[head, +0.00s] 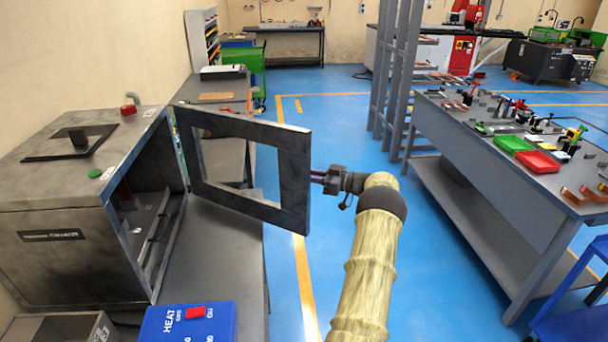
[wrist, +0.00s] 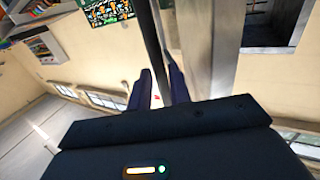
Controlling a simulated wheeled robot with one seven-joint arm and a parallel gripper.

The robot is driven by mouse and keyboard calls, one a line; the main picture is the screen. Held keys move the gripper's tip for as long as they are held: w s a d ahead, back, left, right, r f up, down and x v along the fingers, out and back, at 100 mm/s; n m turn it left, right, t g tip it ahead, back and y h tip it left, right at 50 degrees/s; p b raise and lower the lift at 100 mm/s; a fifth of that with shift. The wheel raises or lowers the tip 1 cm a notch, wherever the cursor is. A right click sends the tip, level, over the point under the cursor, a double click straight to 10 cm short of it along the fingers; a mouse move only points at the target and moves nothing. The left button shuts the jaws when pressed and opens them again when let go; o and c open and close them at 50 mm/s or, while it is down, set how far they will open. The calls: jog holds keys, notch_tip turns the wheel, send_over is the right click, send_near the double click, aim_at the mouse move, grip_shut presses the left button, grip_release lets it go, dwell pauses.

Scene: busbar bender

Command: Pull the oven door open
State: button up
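The oven (head: 75,240) stands on a bench at the left in the head view. Its framed door (head: 295,190) is swung well outward on its hinge side, and the dark chamber (head: 150,205) shows. My gripper (head: 318,177) is at the door's free edge, on its outer side; the door frame partly hides the fingers. In the wrist view the two fingers (wrist: 160,88) are parted around a thin dark bar, seemingly the door handle (wrist: 152,40). A light gap shows between the left finger and the bar. The grey door frame (wrist: 228,50) is right of them.
A blue HEAT control box (head: 188,322) stands on the bench in front of the oven. A grey worktable (head: 480,155) with red and green trays is at the right. A grey rack (head: 395,80) stands behind. Blue floor (head: 330,135) is clear between bench and worktable.

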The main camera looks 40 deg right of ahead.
jog(key=v, duration=1.4)
jog(key=shift+s, duration=0.3)
jog(key=shift+d, duration=0.1)
